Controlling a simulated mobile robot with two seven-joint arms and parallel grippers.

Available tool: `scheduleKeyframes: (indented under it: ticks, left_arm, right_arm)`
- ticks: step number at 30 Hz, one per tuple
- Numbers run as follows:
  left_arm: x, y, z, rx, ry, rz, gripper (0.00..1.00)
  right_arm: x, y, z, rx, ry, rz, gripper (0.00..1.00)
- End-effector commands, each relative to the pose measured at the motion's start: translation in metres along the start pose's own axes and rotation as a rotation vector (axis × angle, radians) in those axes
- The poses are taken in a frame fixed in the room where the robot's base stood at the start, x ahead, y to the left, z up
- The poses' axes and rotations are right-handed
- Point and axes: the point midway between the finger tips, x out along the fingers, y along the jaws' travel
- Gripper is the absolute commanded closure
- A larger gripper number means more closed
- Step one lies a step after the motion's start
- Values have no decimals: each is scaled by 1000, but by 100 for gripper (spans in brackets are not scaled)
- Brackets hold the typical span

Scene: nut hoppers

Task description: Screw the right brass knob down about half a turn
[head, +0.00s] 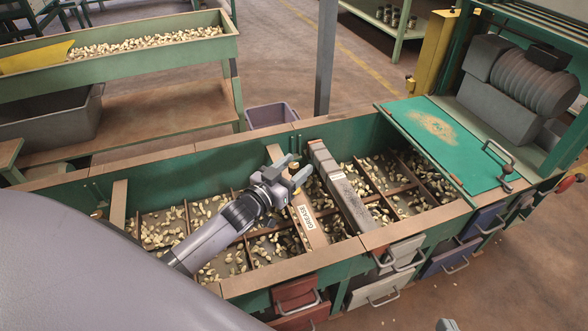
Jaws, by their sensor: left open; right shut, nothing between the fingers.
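My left gripper (296,168) is open and empty, with its fingers apart, above the bin near the upper end of the tan slat marked GREASE (308,222). My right gripper (447,326) shows only as a small grey tip at the bottom edge; the rest is outside the frame. I cannot make out the right brass knob for certain. A small yellowish spot (97,214) sits by the left end of the bin, too small to tell what it is.
The long green bin (345,136) holds nuts in divided compartments. A dark bar (342,185) crosses it. A teal lid (450,150) with a handle covers its right end. Drawers (376,288) with handles jut from the front. A grey machine (535,85) stands behind right.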

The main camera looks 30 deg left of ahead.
Motion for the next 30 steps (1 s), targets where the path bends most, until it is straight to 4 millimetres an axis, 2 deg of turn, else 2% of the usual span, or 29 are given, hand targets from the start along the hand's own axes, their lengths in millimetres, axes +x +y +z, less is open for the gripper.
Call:
scheduleKeyframes:
  ticks: [5,7,10,11,17,30]
  left_arm:
    - [0,0,0,0,0,0,47]
    - [0,0,0,0,0,1,63]
    - [0,0,0,0,0,1,95]
    - [0,0,0,0,0,1,97]
    - [1,0,-2,5,4,23,97]
    - [2,2,-2,6,6,246,97]
  right_arm:
    - [1,0,-3,0,7,1,100]
    - [1,1,-3,-1,7,1,100]
    - [0,1,-3,-1,7,3,100]
    - [0,2,-3,-2,7,3,100]
    - [0,2,-4,-4,7,6,100]
    - [-3,4,6,-9,-13,9,100]
